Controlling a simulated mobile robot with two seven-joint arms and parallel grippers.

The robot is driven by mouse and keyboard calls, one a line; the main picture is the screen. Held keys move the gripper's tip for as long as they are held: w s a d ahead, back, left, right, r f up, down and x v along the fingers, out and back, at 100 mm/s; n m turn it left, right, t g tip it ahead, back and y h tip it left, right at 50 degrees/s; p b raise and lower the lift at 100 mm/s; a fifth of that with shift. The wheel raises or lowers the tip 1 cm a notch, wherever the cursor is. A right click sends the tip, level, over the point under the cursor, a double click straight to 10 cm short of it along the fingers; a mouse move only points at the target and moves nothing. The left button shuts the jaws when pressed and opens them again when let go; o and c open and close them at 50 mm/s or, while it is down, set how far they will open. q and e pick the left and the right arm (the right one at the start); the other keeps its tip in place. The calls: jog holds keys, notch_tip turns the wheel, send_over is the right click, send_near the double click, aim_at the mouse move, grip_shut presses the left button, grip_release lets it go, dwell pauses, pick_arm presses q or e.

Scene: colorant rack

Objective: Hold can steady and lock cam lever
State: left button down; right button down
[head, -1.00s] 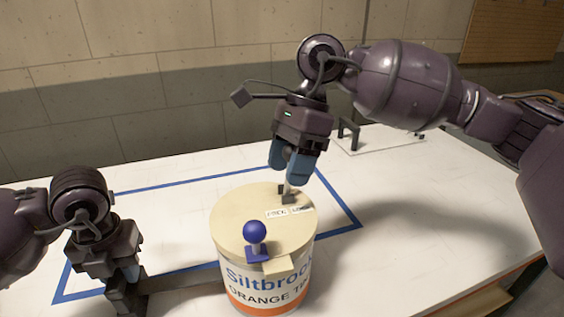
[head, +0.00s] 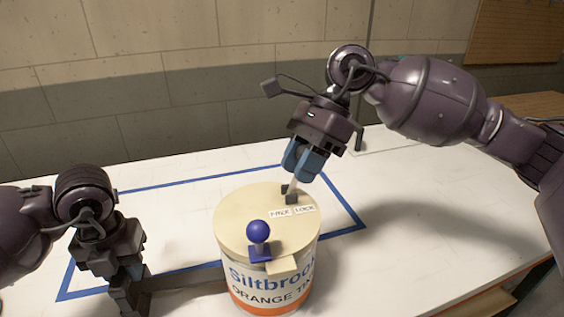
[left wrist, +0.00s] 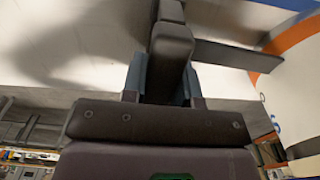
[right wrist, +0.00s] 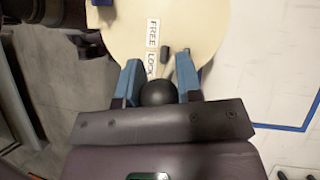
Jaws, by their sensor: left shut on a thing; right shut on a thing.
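The can (head: 262,283), with an orange band and "Siltbrook" lettering, stands upright on the table under a cream lid (head: 237,212). The cam lever (head: 293,188) rises from the lid's far right part, tilted right beside the FREE and LOCK labels (head: 304,208). My right gripper (head: 301,166) is shut on the lever's black ball knob (right wrist: 158,93), which sits between its fingers in the right wrist view. My left gripper (head: 130,272) is shut on a dark block (left wrist: 171,48). A dark bar (left wrist: 225,55) runs from the block toward the can's side; their contact is unclear.
A blue ball knob (head: 258,231) on a blue base stands on the lid's near edge. Blue tape (head: 205,177) outlines a rectangle on the white table (head: 400,215). The table right of the can is clear. A wall closes off the back.

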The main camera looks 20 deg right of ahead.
jog(key=shift+d+f+y, duration=0.15)
jog(key=shift+d+y, duration=0.25)
jog(key=shift+y, duration=0.35)
jog(key=shift+d+f+y, duration=0.15)
jog(key=shift+d+y, duration=0.25)
jog(key=shift+y, duration=0.35)
jog(key=c, duration=0.8)
grip_release()
jog(key=shift+d, duration=0.1)
pick_arm(q)
jog(key=c, duration=0.8)
grip_release()
pick_arm(e)
jog(key=v, duration=1.1)
jog(key=shift+d+r, duration=0.25)
jog(key=shift+r, duration=0.15)
pick_arm(q)
jog(key=shift+r, duration=0.1)
